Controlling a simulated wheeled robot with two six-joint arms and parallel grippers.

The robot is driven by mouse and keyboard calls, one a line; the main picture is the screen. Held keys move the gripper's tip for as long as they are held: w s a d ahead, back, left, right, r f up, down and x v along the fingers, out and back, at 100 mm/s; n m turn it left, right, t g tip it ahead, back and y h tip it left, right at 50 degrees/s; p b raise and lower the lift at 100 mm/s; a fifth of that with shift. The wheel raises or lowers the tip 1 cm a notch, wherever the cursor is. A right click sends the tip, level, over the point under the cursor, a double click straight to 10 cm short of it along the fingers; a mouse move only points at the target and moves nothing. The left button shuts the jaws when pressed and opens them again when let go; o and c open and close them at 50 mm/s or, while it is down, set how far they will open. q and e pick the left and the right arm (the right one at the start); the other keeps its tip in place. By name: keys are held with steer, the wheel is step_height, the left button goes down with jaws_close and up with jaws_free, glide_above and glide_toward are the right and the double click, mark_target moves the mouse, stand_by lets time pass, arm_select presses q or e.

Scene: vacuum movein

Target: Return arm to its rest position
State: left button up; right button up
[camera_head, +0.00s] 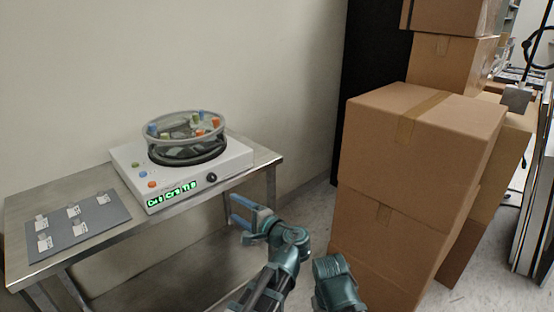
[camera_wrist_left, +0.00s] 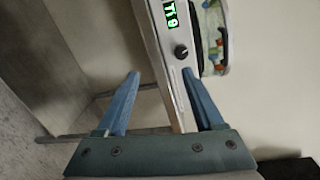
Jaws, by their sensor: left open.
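My left gripper (camera_head: 236,210) is open and empty, with its blue fingers pointing left, in front of the steel table's right end. It is apart from the white machine (camera_head: 215,172) on the table. In the left wrist view the two blue fingers (camera_wrist_left: 160,73) are spread with nothing held between them. The machine's side with its black knob (camera_wrist_left: 182,51) shows beyond the fingertips. My right gripper does not show.
The steel table (camera_head: 262,157) carries the machine with a clear round chamber (camera_head: 186,150) holding coloured pieces, and a grey mat (camera_head: 78,228) with several small tagged items. Stacked cardboard boxes (camera_head: 415,150) stand close on the right. Some floor shows between table and boxes.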

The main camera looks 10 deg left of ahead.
arm_select(q)
steer(key=s+a+f+n+g+h, duration=0.1)
steer(key=s+f+n+g+h, duration=0.25)
steer(key=f, duration=0.35)
steer(key=s+a+f+n+g+h, duration=0.2)
steer(key=s+f+g+h, duration=0.15)
steer(key=f, duration=0.35)
steer(key=s+d+f+n+g+h, duration=0.2)
steer(key=s+d+f+n+h, duration=0.2)
steer(key=s+d+f+h, duration=0.3)
steer(key=s+d+r+m+p, duration=0.1)
steer(key=d+r+p, duration=0.3)
steer(key=r+p, duration=0.4)
steer(key=s+d+r+m+y+p, duration=0.1)
steer(key=d+r+p, duration=0.3)
steer(key=r+p, duration=0.5)
steer(key=s+d+r+m+p, duration=0.2)
steer(key=s+d+r+p, duration=0.1)
steer(key=r+p, duration=0.5)
step_height(320, 180, up, 2)
steer(key=shift+s+d+r+g+p, duration=0.1)
steer(key=shift+s+d+g+p, duration=0.15)
steer(key=shift+d+g+p, duration=0.15)
